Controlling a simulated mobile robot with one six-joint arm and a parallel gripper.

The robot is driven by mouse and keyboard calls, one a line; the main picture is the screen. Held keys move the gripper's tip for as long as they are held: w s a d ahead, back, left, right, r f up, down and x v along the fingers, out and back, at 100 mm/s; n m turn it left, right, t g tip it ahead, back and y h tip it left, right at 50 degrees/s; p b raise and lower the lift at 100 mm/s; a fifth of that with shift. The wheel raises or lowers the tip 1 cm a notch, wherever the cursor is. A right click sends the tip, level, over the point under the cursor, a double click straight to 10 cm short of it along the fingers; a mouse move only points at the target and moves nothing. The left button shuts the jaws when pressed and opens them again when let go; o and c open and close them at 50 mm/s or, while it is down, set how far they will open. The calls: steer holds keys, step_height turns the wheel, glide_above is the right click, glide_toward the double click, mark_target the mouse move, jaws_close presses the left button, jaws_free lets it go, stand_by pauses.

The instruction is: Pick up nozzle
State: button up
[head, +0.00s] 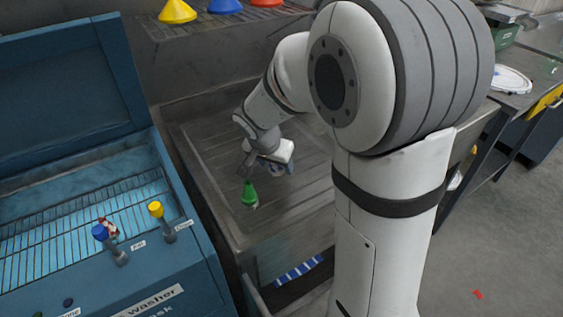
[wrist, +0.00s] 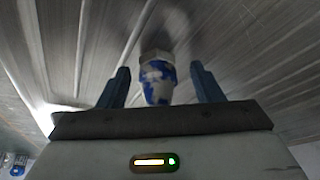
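The nozzle (wrist: 158,82) is a small piece stained white and blue with a pale collar, standing out from the ribbed metal surface in the wrist view. My gripper (wrist: 160,88) is open, with one dark blue finger on each side of the nozzle. A gap shows between the nozzle and both fingers. In the head view my gripper (head: 280,168) is low over the grey metal sink (head: 212,165). I cannot make out the nozzle clearly there.
A green-topped piece (head: 249,195) is in the sink just left of my gripper. A blue washer cabinet (head: 150,290) with blue and yellow knobs stands at left. Yellow, blue and red cones sit on a shelf (head: 215,25) behind. A bench (head: 520,105) stands at right.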

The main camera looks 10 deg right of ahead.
steer(key=c, duration=1)
